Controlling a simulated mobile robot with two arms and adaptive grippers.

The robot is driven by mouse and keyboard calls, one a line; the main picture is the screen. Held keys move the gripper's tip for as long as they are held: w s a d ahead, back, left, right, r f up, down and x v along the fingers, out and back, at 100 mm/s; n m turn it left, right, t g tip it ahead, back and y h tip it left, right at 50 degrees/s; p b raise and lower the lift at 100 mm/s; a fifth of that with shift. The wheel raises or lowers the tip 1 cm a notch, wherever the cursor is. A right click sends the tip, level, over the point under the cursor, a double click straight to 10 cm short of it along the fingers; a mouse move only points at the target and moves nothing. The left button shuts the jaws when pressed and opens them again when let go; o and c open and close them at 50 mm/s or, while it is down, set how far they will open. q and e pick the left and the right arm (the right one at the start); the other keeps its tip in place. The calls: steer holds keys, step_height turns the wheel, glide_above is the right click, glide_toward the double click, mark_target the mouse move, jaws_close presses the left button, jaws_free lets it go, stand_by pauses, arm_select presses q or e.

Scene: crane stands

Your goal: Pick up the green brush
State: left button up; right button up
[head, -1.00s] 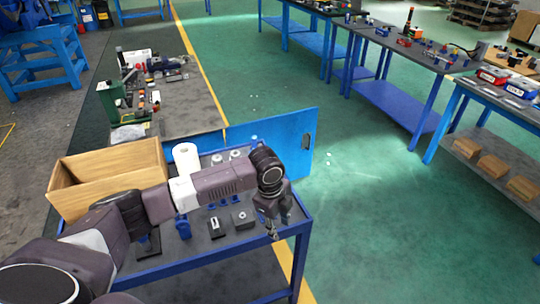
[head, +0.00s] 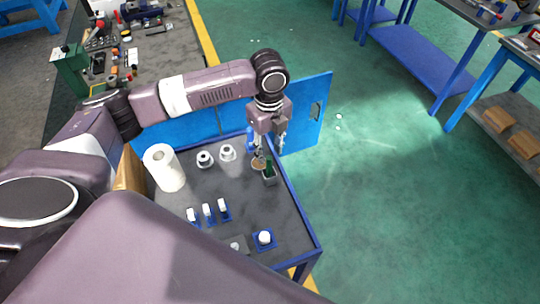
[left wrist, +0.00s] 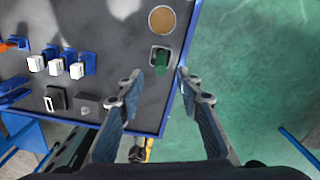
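The green brush (head: 268,164) stands in a small dark holder (head: 270,180) near the right edge of the blue-framed cart top (head: 240,200). In the left wrist view the green brush (left wrist: 160,63) shows just beyond my fingertips, roughly midway between them. My left gripper (head: 267,150) points down over the brush, with its fingers apart. In the left wrist view the left gripper (left wrist: 159,76) is open with nothing between its fingers; contact with the brush cannot be told. My right gripper is not in view.
A brown disc (left wrist: 162,20) lies close to the holder. A white roll (head: 164,168), two white round pieces (head: 227,153) and several blue-and-white parts (head: 208,213) stand on the cart. A blue panel (head: 305,115) rises behind. Green floor (head: 390,210) is open to the right.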

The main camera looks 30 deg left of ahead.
mark_target(269, 164)
arm_select(q)
step_height(269, 164, down, 6)
steer(key=shift+w+a+f+p, duration=0.1)
steer(key=shift+f+p, duration=0.1)
steer(key=shift+p, duration=0.75)
steer(key=shift+f, duration=0.55)
jaws_close()
